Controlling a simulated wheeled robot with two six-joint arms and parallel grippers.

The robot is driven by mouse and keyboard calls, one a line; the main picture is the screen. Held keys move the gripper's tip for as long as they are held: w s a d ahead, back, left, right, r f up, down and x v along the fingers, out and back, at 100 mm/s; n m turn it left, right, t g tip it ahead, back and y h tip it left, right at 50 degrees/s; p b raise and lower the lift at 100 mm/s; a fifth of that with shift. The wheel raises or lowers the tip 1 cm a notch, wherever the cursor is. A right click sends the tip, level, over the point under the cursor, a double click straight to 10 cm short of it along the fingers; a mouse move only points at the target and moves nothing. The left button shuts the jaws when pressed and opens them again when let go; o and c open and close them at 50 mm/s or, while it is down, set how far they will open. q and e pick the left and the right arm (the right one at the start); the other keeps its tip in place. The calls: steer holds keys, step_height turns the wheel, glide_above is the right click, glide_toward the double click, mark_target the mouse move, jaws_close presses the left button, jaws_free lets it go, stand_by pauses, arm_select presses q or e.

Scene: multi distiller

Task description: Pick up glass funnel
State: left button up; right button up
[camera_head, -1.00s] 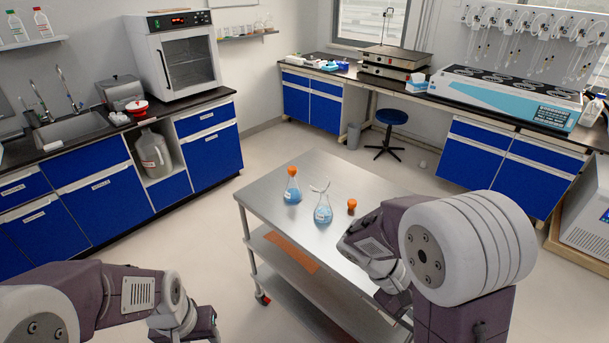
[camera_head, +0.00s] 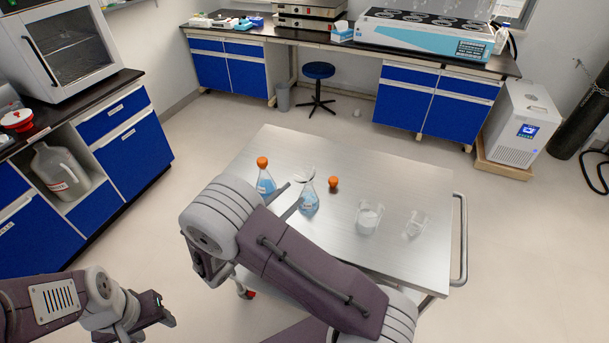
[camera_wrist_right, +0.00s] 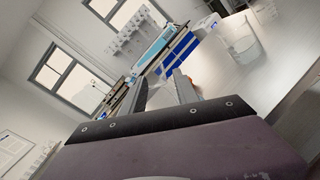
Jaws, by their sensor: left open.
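A glass funnel (camera_head: 304,172) shows as a thin pale rim at the mouth of a conical flask (camera_head: 309,203) holding blue liquid on the metal cart; its exact seat is unclear. My left gripper (camera_head: 165,308) is open and empty at the lower left, away from the cart.
A second blue-liquid flask with an orange stopper (camera_head: 262,163) stands to the left, close to my right gripper. A loose orange stopper (camera_head: 333,184) and two glass beakers (camera_head: 369,217) (camera_head: 415,224) stand to the right. The far right of the cart top (camera_head: 400,175) is clear.

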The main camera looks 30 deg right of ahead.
mark_target(313, 175)
steer(key=x, duration=0.2)
steer(key=p+x, duration=0.1)
steer(key=x, duration=0.5)
steer(key=shift+w+d+f+p, duration=0.1)
steer(key=shift+w+f+p, duration=0.15)
steer(key=shift+f+p, duration=0.1)
steer(key=shift+w+d, duration=0.15)
arm_select(q)
steer(key=shift+w+a+r, duration=0.1)
steer(key=shift+w+r, duration=0.15)
steer(key=shift+r, duration=0.6)
arm_select(e)
steer(key=shift+c, duration=0.4)
jaws_close()
